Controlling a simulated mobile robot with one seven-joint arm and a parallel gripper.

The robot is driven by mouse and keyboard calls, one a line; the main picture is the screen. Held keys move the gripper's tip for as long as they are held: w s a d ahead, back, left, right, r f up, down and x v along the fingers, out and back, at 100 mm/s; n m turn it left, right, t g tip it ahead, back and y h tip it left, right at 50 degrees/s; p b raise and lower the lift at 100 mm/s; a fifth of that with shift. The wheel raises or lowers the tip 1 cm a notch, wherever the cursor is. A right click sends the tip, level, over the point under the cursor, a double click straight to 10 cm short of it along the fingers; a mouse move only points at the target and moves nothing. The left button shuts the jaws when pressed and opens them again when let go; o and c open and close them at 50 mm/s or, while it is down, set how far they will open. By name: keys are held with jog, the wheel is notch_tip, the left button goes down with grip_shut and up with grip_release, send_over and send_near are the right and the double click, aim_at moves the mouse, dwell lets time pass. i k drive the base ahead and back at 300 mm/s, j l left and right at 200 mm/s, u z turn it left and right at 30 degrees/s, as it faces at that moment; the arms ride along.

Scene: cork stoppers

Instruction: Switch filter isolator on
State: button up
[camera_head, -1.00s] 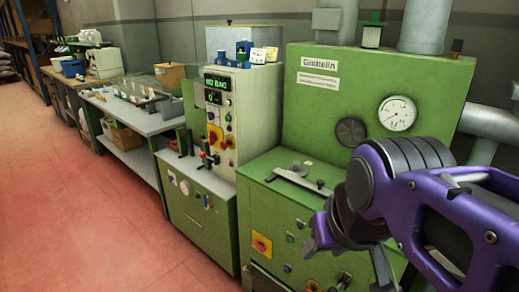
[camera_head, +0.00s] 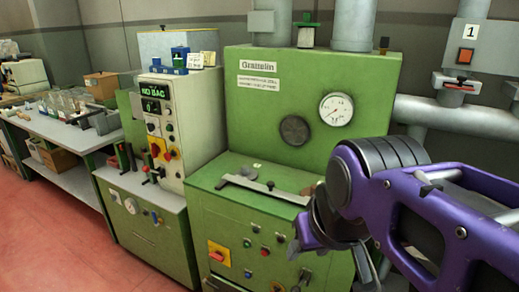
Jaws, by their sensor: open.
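No label in view names a filter isolator. A red-and-yellow rotary switch (camera_head: 219,253) sits low on the front of the green machine (camera_head: 312,75) with the round gauge. Another red-and-yellow switch (camera_head: 158,150) is on the pale control cabinet (camera_head: 190,115) left of it. A grey wall box (camera_head: 484,45) at the upper right carries a "1" label and an orange-red switch (camera_head: 466,56). Switch positions are too small to tell. My gripper (camera_head: 332,264) is open and empty in front of the green machine, pointing down, apart from all these switches. My purple arm enters from the right.
A red-handled valve (camera_head: 460,86) is on the grey pipes (camera_head: 425,110) at the right. A metal bar (camera_head: 265,190) lies on the green machine's ledge. A bench (camera_head: 60,130) with glassware stands at the left. The red floor (camera_head: 50,245) at lower left is clear.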

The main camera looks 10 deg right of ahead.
aim_at(218, 256)
jog(key=z, duration=0.85)
jog(key=u, duration=1.25)
jog(key=z, duration=1.2)
jog(key=j+u, duration=0.15)
jog(key=u, duration=0.2)
jog(key=j+u, duration=0.15)
jog(key=u, duration=0.15)
jog(key=j+u, duration=0.15)
jog(key=u, duration=0.2)
jog(key=i+j+u, duration=0.15)
jog(key=i+j, duration=0.15)
